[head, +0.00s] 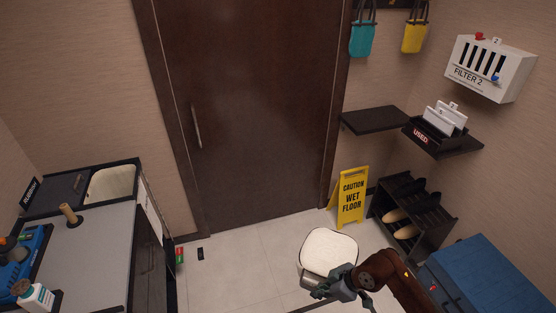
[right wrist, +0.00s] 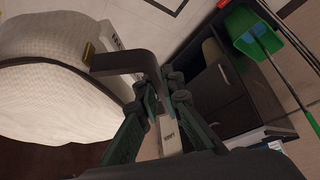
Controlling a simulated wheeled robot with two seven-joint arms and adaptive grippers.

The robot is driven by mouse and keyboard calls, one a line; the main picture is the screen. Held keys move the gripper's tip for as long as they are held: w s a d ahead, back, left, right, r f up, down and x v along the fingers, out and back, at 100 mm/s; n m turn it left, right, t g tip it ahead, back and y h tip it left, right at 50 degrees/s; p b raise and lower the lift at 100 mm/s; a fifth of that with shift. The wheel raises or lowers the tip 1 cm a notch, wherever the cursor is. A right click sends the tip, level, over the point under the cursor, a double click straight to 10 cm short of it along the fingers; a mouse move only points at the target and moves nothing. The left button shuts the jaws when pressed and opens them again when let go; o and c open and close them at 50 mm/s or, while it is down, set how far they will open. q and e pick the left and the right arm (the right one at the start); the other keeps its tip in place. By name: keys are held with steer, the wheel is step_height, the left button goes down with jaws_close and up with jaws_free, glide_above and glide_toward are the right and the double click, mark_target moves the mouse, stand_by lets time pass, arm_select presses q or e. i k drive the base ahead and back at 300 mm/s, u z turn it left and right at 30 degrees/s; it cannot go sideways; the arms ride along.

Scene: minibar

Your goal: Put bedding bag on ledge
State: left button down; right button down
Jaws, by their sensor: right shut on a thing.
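The bedding bag (head: 328,247) is a cream, rounded, soft-looking bag in the lower middle of the head view. Its pale quilted side and dark seam fill the left of the right wrist view (right wrist: 50,95). My right gripper (head: 338,287) is at its near lower side, shut on the bag, by what looks like a dark grey handle (right wrist: 125,62). The exact grip is partly hidden. A dark, bare wall ledge (head: 374,120) is right of the door. My left gripper is not in view.
A yellow wet floor sign (head: 349,197) and a shoe rack (head: 413,215) stand below the ledge. A USED tray (head: 432,139) sits on a second shelf. A blue-topped chest (head: 480,275) is near right, a grey counter (head: 95,245) left. Tiled floor is open between.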

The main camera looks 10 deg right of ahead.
mark_target(375, 120)
steer(key=z, duration=0.35)
steer(key=i, duration=1.65)
steer(key=z, duration=0.3)
